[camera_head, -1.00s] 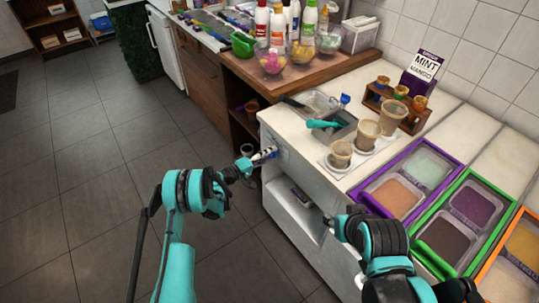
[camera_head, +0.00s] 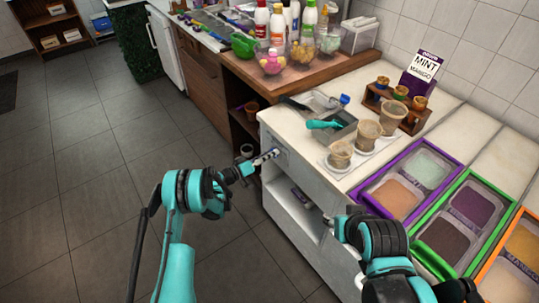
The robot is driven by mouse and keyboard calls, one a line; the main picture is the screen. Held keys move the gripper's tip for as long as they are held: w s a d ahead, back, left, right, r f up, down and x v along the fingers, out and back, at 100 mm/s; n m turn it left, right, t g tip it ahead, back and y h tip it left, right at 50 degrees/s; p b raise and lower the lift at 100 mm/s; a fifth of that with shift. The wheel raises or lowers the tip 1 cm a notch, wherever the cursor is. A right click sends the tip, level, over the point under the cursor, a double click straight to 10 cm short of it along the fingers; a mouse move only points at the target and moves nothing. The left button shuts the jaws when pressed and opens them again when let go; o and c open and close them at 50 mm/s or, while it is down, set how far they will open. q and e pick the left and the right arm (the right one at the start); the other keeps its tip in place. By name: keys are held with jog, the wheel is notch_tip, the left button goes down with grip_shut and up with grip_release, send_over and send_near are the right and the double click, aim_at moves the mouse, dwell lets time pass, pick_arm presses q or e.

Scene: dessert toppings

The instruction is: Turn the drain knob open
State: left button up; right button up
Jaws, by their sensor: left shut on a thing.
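The drain knob is on the front face of the white counter (camera_head: 297,172), near its left corner, on a grey plate (camera_head: 283,156). My left gripper (camera_head: 272,154) reaches it from the left and is shut on it. Its fingers hide most of the knob, so how far it is turned cannot be made out. My right arm (camera_head: 375,240) is in front of the counter at the lower right. Its gripper fingers are not clearly visible.
A metal sink tray (camera_head: 333,132) with a teal-handled tool (camera_head: 322,124) is set in the counter top. Cups (camera_head: 367,133) stand beside it. Purple (camera_head: 364,192) and green (camera_head: 440,262) framed topping bins lie to the right. An open shelf is below the knob. The floor at left is clear.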

dwell(0.4)
pick_arm(q)
jog(key=o, duration=1.2)
jog(key=shift+c, duration=0.2)
jog(key=shift+a, duration=0.1)
jog(key=v, duration=1.2)
